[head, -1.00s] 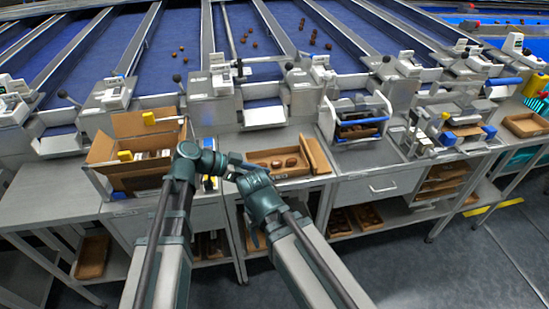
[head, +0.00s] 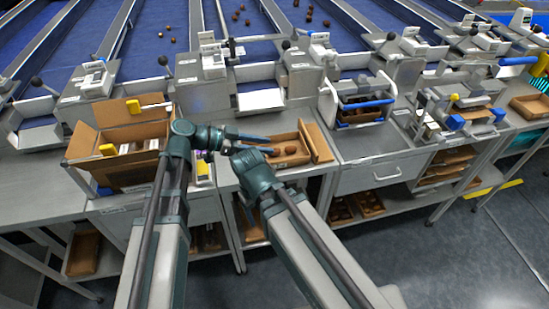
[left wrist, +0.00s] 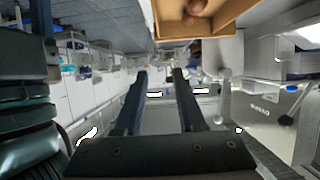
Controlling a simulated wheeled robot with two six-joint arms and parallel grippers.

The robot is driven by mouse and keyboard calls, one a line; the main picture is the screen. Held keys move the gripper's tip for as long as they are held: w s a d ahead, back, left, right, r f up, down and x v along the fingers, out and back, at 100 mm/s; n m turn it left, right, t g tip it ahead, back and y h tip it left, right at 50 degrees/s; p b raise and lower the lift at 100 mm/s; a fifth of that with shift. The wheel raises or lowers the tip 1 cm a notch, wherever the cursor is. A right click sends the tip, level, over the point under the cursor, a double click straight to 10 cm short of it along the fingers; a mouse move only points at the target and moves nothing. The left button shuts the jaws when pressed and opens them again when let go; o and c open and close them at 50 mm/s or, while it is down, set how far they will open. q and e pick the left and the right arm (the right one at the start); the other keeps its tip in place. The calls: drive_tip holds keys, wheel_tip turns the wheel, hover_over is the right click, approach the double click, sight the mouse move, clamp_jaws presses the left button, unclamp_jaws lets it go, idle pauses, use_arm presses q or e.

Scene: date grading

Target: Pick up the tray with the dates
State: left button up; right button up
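The open cardboard tray (head: 311,159) lies on the grey bench near the middle of the head view, with several brown dates (head: 290,150) in it. My left gripper (head: 262,138) reaches in from the left, by the tray's left side in the picture. In the left wrist view my left gripper (left wrist: 160,76) has its two dark fingers apart with nothing between them. Part of the tray (left wrist: 222,22) and a date (left wrist: 196,6) show there at the top edge, apart from the fingers. My right arm ends just in front of the tray; its fingers are hidden.
An open carton (head: 85,140) with packs stands left of the tray. A cardboard piece (head: 319,142) leans along the tray's right side. A metal device with a blue handle (head: 366,103) stands further right. Weighing units line the back, before blue lanes.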

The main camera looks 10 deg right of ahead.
sight(270, 158)
use_arm(q)
wheel_tip(270, 158, down, 6)
drive_tip(key=b, duration=0.4)
drive_tip(key=shift+r+b, duration=0.1)
drive_tip(key=shift+b, duration=0.25)
drive_tip(key=shift+x, duration=1.05)
drive_tip(key=shift+d+r, duration=0.15)
drive_tip(key=shift+d, duration=0.1)
drive_tip(key=b+x, duration=0.2)
drive_tip(key=x, duration=0.3)
clamp_jaws()
